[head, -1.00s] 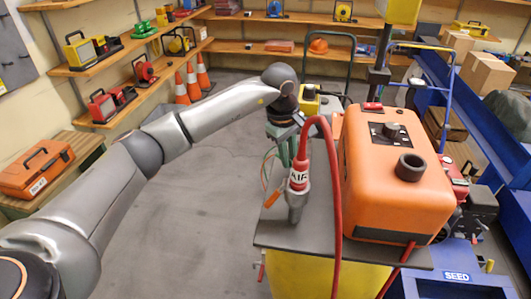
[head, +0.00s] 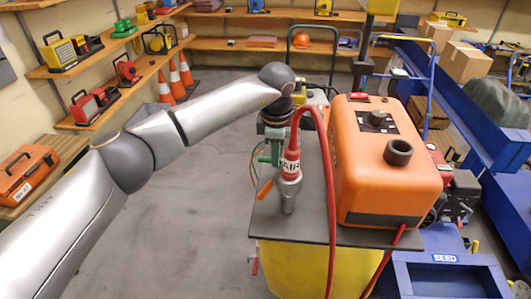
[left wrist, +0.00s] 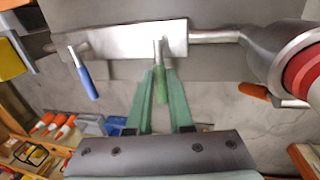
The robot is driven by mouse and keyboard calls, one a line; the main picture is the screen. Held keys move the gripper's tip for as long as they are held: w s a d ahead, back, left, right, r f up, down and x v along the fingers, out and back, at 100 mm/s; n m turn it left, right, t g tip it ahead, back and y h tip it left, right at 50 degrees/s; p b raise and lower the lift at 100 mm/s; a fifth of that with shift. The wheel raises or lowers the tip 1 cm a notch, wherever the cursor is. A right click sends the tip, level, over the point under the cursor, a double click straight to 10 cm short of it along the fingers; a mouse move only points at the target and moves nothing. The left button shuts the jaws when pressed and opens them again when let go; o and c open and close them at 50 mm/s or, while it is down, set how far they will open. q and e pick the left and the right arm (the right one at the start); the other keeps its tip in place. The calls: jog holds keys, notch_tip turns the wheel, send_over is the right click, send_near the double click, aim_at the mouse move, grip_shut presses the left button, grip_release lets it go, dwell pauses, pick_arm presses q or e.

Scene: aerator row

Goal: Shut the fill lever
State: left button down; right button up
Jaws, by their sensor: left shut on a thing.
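A metal manifold bar (left wrist: 120,42) crosses the left wrist view with short coloured levers on it. A green-handled lever (left wrist: 161,88) hangs in the middle, a blue-handled lever (left wrist: 88,83) at left and an orange-handled lever (left wrist: 254,91) at right. I cannot tell from a label which is the fill lever. My left gripper (left wrist: 160,72) has green fingers, one on each side of the green handle, shut on it. In the head view the left gripper (head: 270,150) is beside the red AIR coupling (head: 291,167), partly hidden. The orange handle (head: 265,189) shows below it. My right gripper is out of view.
An orange machine (head: 385,175) stands on the grey-topped yellow bench (head: 300,228), right of the gripper. A red hose (head: 330,190) loops down the bench front. A blue SEED bin (head: 445,270) is at lower right. The floor (head: 200,210) at left is clear.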

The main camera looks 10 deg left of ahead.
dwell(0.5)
pick_arm(q)
jog(key=c, duration=0.8)
grip_release()
jog(key=shift+r, duration=0.15)
jog(key=r, duration=0.4)
jog(key=s+r, duration=0.1)
jog(key=r, duration=0.3)
jog(key=s+r, duration=0.1)
jog(key=r, duration=0.3)
jog(key=shift+s+d, duration=0.1)
jog(key=shift+s, duration=0.15)
